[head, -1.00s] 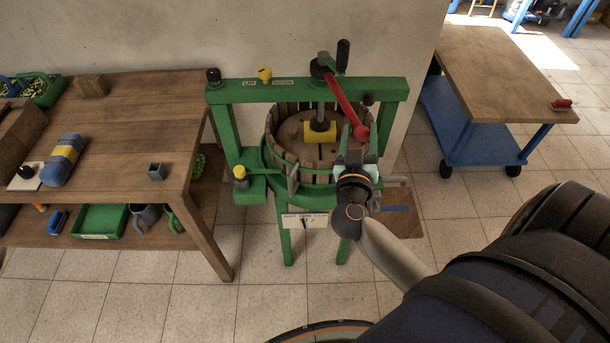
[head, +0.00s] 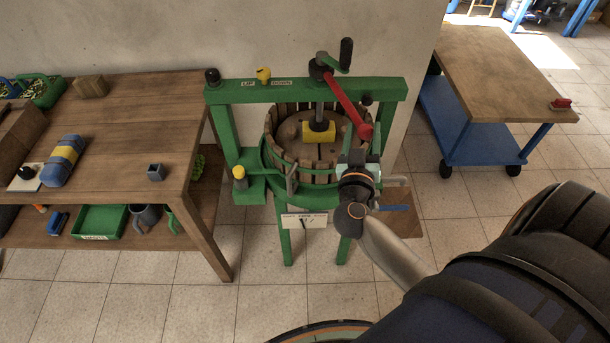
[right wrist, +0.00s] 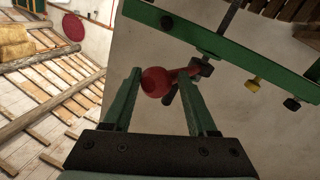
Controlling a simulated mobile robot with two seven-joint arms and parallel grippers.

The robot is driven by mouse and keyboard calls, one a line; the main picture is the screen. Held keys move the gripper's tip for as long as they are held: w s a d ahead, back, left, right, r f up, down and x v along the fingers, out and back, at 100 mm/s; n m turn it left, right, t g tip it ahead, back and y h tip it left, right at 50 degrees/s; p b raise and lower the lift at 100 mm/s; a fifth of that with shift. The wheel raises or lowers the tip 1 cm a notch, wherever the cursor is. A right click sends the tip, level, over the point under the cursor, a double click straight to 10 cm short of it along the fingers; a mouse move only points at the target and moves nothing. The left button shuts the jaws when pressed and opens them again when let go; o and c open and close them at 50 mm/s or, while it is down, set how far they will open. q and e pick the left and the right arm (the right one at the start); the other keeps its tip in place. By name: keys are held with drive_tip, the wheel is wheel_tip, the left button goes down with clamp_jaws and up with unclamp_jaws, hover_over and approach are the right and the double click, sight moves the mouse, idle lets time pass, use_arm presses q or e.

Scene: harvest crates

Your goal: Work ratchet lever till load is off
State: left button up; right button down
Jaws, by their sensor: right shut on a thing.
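A green press frame (head: 305,90) stands in the middle, with a slatted wooden basket (head: 283,150) in it. A screw (head: 320,112) comes down from the crossbeam to a yellow block (head: 319,132) on the round wooden plate. The red ratchet lever (head: 347,102) slants down and right from the screw head to a round knob. My right gripper (head: 362,142) is at this knob. In the right wrist view the red knob (right wrist: 156,82) sits between the fingers of my right gripper (right wrist: 160,86), shut on it. My left gripper is not in view.
A yellow selector knob (head: 264,74) sits between two small labels on the crossbeam. A black-handled crank (head: 345,54) rises above the screw head. A wooden workbench (head: 120,110) stands left, a blue trolley (head: 500,70) right. Tiled floor is open in front.

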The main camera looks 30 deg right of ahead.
drive_tip(key=shift+w+a, duration=0.3)
drive_tip(key=shift+a, duration=0.45)
drive_tip(key=shift+w+a, duration=0.3)
drive_tip(key=shift+a, duration=0.4)
drive_tip(key=shift+w+a, duration=0.3)
drive_tip(key=shift+a, duration=0.45)
drive_tip(key=w+a, duration=0.4)
drive_tip(key=a, duration=0.2)
drive_tip(key=shift+w+a+f, duration=0.15)
drive_tip(key=shift+a+f, duration=0.05)
drive_tip(key=shift+f, duration=0.1)
drive_tip(key=shift+a, duration=0.1)
